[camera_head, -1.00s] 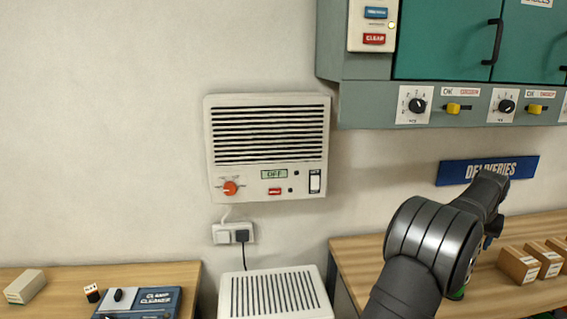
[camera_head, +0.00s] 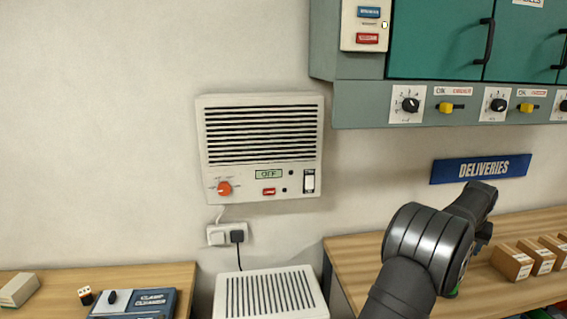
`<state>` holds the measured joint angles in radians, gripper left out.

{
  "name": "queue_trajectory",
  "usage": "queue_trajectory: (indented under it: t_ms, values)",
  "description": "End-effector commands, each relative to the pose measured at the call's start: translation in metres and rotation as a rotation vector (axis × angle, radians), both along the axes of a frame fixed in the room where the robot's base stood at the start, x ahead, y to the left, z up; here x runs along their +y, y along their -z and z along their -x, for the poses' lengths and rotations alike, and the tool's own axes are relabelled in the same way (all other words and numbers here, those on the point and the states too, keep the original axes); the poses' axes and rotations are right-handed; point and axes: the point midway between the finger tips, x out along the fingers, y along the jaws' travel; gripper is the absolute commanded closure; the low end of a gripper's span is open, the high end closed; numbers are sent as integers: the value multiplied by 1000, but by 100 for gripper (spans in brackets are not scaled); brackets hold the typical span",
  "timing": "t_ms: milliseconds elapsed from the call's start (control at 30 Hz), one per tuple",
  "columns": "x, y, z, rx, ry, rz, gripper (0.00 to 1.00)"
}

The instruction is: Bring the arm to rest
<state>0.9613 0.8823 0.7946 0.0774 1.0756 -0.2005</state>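My dark grey arm rises from the bottom edge at right of centre, in front of the right wooden bench (camera_head: 345,262). Its far end points up and to the right, just below the blue DELIVERIES sign (camera_head: 481,169). A dark part that may be my gripper (camera_head: 484,236) shows at this far end, left of the small boxes. Its fingers cannot be made out, so neither their opening nor anything held can be seen.
Several brown boxes (camera_head: 512,262) stand on the right bench close to the arm's end. A teal cabinet (camera_head: 440,38) with knobs and yellow switches hangs above. A wall unit (camera_head: 262,190) reads OFF. A vented white box (camera_head: 268,292) stands below it. The left bench (camera_head: 150,272) holds a blue device.

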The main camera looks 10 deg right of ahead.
Motion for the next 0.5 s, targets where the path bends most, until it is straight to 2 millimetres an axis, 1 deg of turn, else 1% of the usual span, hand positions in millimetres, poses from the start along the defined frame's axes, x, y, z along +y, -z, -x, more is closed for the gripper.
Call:
queue_trajectory:
  t_ms: [33, 100, 233, 300, 500]
  values:
    - [-1, -2, -1, -3, 0, 4, 42]
    - [-1, -20, -1, -3, 0, 4, 42]
    - [-1, -45, 2, 0, 1, 1, 42]
    - [-3, -51, 17, 1, 5, -1, 42]
    - [-7, -72, 52, 0, 4, 0, 42]
